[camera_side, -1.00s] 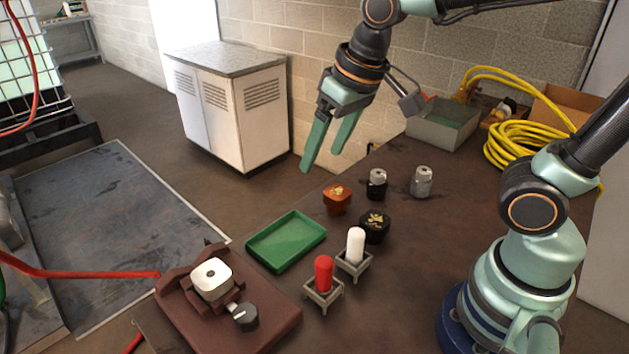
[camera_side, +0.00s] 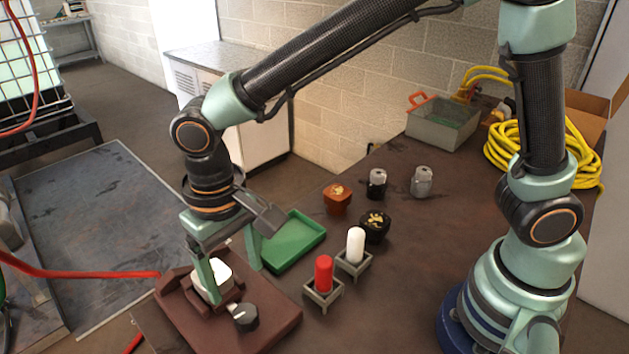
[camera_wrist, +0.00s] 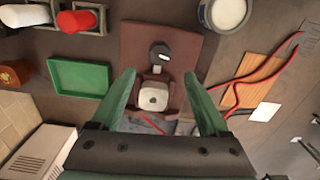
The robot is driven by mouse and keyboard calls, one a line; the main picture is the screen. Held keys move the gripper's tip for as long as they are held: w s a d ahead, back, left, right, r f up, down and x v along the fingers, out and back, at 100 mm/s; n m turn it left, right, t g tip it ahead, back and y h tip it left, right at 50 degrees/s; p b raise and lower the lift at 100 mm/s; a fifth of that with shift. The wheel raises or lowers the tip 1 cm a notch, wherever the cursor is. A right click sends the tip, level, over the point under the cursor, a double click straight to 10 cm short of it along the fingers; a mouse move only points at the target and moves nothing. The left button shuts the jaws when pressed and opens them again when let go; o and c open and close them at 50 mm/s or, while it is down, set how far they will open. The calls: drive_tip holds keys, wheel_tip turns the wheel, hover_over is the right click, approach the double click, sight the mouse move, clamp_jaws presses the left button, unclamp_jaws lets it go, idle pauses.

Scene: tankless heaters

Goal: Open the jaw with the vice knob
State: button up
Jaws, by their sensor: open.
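The vice knob (camera_side: 245,317) is dark and round with a pale pointer mark, on the front of a brown vice base (camera_side: 275,335). It also shows in the wrist view (camera_wrist: 160,54), beyond the block. A white block with a small hole (camera_wrist: 153,96) sits between the brown vice jaws; in the side view my finger partly hides it. My gripper (camera_side: 233,274) is open above the vice, fingers pointing down. In the wrist view its two green fingers (camera_wrist: 163,86) frame the block, with clear space on both sides. I cannot tell the fingertips' exact height.
A green tray (camera_side: 295,245) lies just right of the gripper. A red cylinder (camera_side: 323,272) and a white cylinder (camera_side: 356,245) stand in small holders farther right. A red hose (camera_side: 80,274) runs in from the left. The table between the holders and my base is clear.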

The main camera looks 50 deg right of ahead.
sight(245, 311)
wheel_tip(245, 311, down, 9)
drive_tip(key=shift+r, duration=0.1)
drive_tip(key=shift+c, duration=0.3)
clamp_jaws()
